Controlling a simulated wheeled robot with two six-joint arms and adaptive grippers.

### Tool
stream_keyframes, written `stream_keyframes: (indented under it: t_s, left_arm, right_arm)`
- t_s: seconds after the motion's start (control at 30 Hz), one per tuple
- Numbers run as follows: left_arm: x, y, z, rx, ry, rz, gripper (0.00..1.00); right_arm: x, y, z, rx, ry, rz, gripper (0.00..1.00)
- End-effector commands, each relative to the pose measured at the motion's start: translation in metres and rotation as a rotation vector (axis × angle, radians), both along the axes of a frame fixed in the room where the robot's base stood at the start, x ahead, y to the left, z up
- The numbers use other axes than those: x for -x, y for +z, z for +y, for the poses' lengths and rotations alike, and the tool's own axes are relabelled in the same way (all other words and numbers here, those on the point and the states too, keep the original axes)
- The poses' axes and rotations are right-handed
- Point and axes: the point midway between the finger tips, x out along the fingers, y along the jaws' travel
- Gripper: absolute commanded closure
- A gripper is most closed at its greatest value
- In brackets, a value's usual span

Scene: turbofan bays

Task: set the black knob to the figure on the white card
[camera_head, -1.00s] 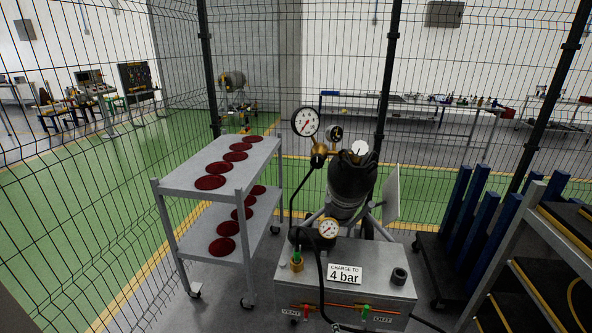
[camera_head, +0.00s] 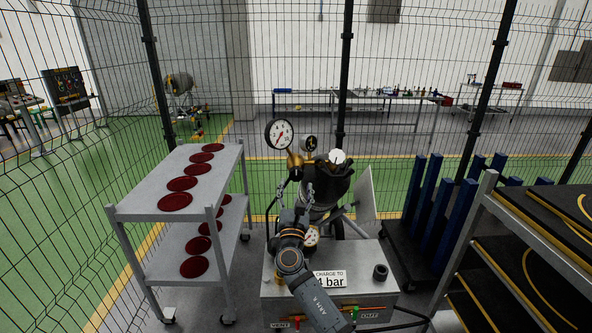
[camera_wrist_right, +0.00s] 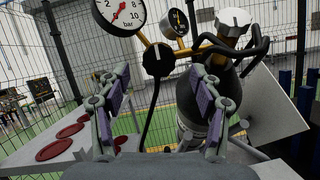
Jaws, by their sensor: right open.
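The black knob (camera_wrist_right: 158,60) sits on the front of the brass regulator, with a pale mark on its face. It is small and dark in the head view (camera_head: 295,173). The large white gauge (camera_head: 279,134) also shows in the wrist view (camera_wrist_right: 122,14), its red needle pointing down-left. The white card (camera_head: 330,281) reads "CHARGE TO 4 bar"; my right arm covers part of it. My right gripper (camera_head: 295,190) is open and empty, below and in front of the knob. In the wrist view its fingers (camera_wrist_right: 160,78) stand either side of the knob, apart from it.
A smaller dark gauge (camera_head: 310,143) and a black cylinder with a white cap (camera_head: 337,157) stand right of the regulator. The grey box (camera_head: 385,290) is below. A trolley with red discs (camera_head: 130,211) stands left, a shelf rack right. Wire fencing closes the back.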

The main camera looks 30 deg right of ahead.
Motion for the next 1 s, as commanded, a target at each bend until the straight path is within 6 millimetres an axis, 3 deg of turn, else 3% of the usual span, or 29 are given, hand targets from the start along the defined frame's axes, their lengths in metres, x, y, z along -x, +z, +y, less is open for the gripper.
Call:
stream_keyframes:
  t_s: [0.03,0.3,0.67,1.0]
  left_arm:
    - [-0.001,0.01,0.001,-0.002,-0.001,-0.001,0.6]
    - [-0.009,0.023,0.006,-0.008,-0.003,-0.013,0.6]
    - [-0.009,0.024,0.006,-0.008,-0.003,-0.014,0.6]
    - [-0.008,0.023,0.006,-0.008,-0.003,-0.012,0.6]
  right_arm:
    - [-0.008,0.011,-0.007,0.003,-0.002,0.0,0.35]
    - [-0.04,0.022,-0.03,-0.001,0.001,0.0,0.35]
    - [-0.044,0.022,-0.033,-0.003,0.001,0.001,0.36]
    - [-0.044,0.022,-0.033,-0.003,0.001,0.001,0.83]
